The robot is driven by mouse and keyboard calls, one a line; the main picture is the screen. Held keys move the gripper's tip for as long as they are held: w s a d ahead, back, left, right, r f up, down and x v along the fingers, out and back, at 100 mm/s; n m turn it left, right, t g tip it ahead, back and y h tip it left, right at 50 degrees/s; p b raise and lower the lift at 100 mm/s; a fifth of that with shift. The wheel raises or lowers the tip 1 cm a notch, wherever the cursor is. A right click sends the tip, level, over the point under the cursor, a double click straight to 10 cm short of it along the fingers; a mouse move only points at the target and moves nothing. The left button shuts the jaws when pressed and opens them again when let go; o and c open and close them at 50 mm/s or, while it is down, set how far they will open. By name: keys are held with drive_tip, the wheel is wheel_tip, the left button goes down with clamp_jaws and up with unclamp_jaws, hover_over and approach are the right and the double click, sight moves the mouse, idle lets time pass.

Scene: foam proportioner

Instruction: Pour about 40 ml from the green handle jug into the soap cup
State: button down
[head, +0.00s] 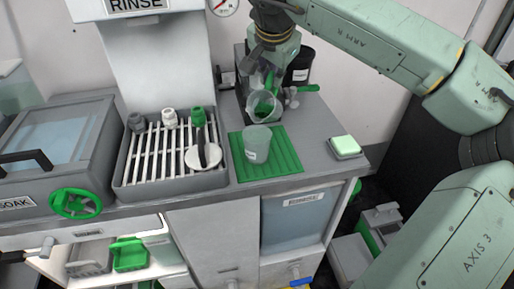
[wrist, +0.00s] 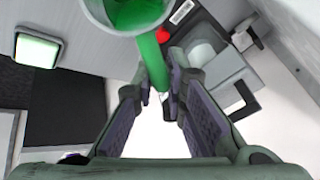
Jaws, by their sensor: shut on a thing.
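My gripper (head: 262,76) is shut on the green handle of the green handle jug (head: 262,106). The jug is clear, held in the air and tilted, its round mouth facing the head camera. Green shows in it; I cannot tell handle seen through the wall from contents. In the wrist view the jug (wrist: 95,12) is at the top edge, its green handle (wrist: 153,62) running down between my gripper's fingers (wrist: 160,90). The soap cup (head: 257,146), translucent with a white label, stands upright on the green mat, just below the jug in the head view. No stream is visible.
The ribbed green mat (head: 285,165) lies on the grey counter. A green-and-white sponge (head: 345,146) lies to the right. A dark container (head: 300,66) stands behind the jug.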

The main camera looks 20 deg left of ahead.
drive_tip(key=shift+r, duration=0.1)
drive_tip(key=shift+s+t+b, duration=0.25)
drive_tip(key=shift+t+b, duration=0.15)
drive_tip(key=shift+b, duration=0.3)
drive_tip(key=shift+s, duration=0.1)
drive_tip(key=shift+s+r+t+b, duration=0.25)
drive_tip(key=shift+t+b, duration=0.25)
drive_tip(key=shift+b, duration=0.45)
drive_tip(key=shift+s+r+t+b, duration=0.45)
drive_tip(key=shift+t+b, duration=0.15)
drive_tip(key=shift+b, duration=0.4)
drive_tip(key=shift+w+f, duration=0.1)
drive_tip(key=shift+w, duration=0.15)
drive_tip(key=shift+w, duration=0.25)
drive_tip(key=shift+w+b, duration=0.1)
drive_tip(key=shift+b, duration=0.25)
drive_tip(key=shift+b, duration=0.3)
